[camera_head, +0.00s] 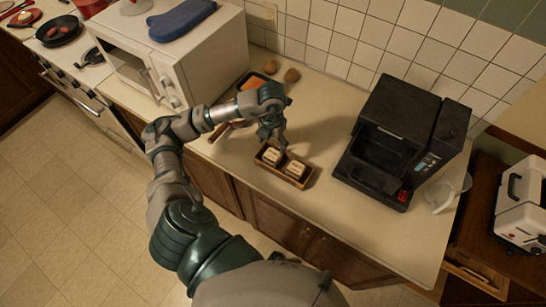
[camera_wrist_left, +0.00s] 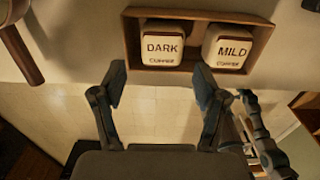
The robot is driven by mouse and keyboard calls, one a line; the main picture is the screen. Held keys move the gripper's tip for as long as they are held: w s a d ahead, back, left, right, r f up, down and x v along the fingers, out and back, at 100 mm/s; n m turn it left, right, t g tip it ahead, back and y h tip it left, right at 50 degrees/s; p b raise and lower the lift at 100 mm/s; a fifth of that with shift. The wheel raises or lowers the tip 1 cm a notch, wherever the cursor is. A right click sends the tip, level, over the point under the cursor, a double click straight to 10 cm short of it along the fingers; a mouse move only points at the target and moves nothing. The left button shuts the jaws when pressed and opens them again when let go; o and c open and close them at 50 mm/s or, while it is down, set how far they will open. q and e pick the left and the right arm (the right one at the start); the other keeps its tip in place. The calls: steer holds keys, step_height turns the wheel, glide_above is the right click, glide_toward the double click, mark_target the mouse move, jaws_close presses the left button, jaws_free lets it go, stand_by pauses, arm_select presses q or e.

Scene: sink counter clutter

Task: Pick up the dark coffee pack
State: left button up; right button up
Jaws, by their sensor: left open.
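The dark coffee pack (camera_wrist_left: 163,46) is a small cream block labelled DARK. It stands in the left part of a brown open tray (camera_wrist_left: 200,12). The pack labelled MILD (camera_wrist_left: 228,48) stands to its right. In the head view the dark pack (camera_head: 271,156) sits in the tray (camera_head: 301,184) near the counter's front edge. My left gripper (camera_wrist_left: 160,84) is open and empty. In the wrist view its two fingers sit below the dark pack, spread wider than it. In the head view the left gripper (camera_head: 273,140) is just behind and above the tray.
A black coffee machine (camera_head: 395,140) stands right of the tray, with a clear glass vessel (camera_head: 443,195) beside it. A white microwave (camera_head: 180,55) stands at the left. Brown round items (camera_head: 291,75) lie near the tiled wall. Counter between tray and coffee machine is clear.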

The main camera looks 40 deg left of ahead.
mark_target(273, 154)
arm_select(q)
steer(key=shift+d+f+p, duration=0.1)
steer(key=shift+f+p, duration=0.35)
steer(key=shift+f, duration=3.05)
steer(key=c, duration=0.7)
